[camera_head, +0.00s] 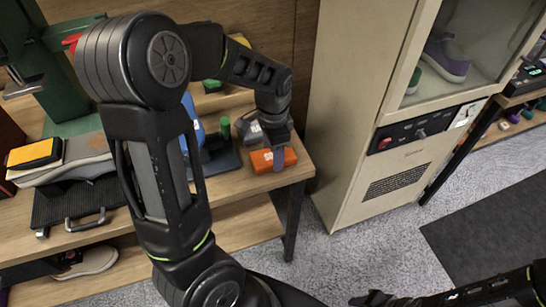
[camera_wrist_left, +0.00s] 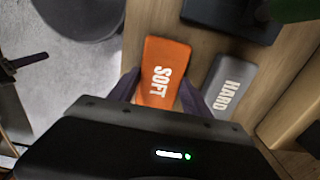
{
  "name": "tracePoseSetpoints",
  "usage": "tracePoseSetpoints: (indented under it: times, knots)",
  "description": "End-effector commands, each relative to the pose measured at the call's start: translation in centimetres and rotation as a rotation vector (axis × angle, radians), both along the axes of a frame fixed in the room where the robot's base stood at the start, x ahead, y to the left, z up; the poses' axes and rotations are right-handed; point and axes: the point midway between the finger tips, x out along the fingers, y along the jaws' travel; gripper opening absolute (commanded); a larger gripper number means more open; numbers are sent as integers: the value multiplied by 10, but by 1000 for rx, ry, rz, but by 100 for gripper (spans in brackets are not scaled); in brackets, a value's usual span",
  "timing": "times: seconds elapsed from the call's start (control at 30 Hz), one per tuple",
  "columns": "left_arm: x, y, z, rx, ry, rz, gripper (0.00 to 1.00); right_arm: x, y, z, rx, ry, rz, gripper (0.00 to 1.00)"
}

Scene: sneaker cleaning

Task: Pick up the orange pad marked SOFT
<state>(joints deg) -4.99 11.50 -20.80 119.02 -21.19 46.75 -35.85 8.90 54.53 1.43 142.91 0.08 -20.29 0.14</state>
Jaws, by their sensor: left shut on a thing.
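The orange pad marked SOFT (camera_wrist_left: 163,62) lies between the two fingers of my left gripper (camera_wrist_left: 158,92) in the left wrist view, with its white lettering facing up. In the head view the orange pad (camera_head: 262,161) is at the right front corner of the wooden workbench (camera_head: 226,182). My left gripper (camera_head: 278,155) reaches down over it and is shut on it. I cannot tell whether the pad still touches the bench top. My right arm's end (camera_head: 375,298) shows at the bottom edge, too dark to read its fingers.
A grey pad marked HARD (camera_wrist_left: 229,86) lies close beside the orange pad. A green cylinder (camera_head: 225,127) and a grey object (camera_head: 247,128) stand behind. A beige cabinet (camera_head: 345,110) rises right of the bench.

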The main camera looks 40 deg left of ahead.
Motion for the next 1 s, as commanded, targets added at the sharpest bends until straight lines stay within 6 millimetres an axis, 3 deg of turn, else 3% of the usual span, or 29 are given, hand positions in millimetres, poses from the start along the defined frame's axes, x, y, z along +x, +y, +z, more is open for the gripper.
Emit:
tracePoseSetpoints:
  times: [0.33, 0.67, 1.0]
  knots:
    - [0, 0, 0, 0, 0, 0, 12, 0, 0, 0, 0, 0, 0, 36]
    - [0, 0, 5, 0, -1, 0, 12, 0, 0, 0, 0, 0, 0, 36]
    - [2, 0, 60, 0, -6, 0, 12, 1, 0, -4, 1, -1, 1, 36]
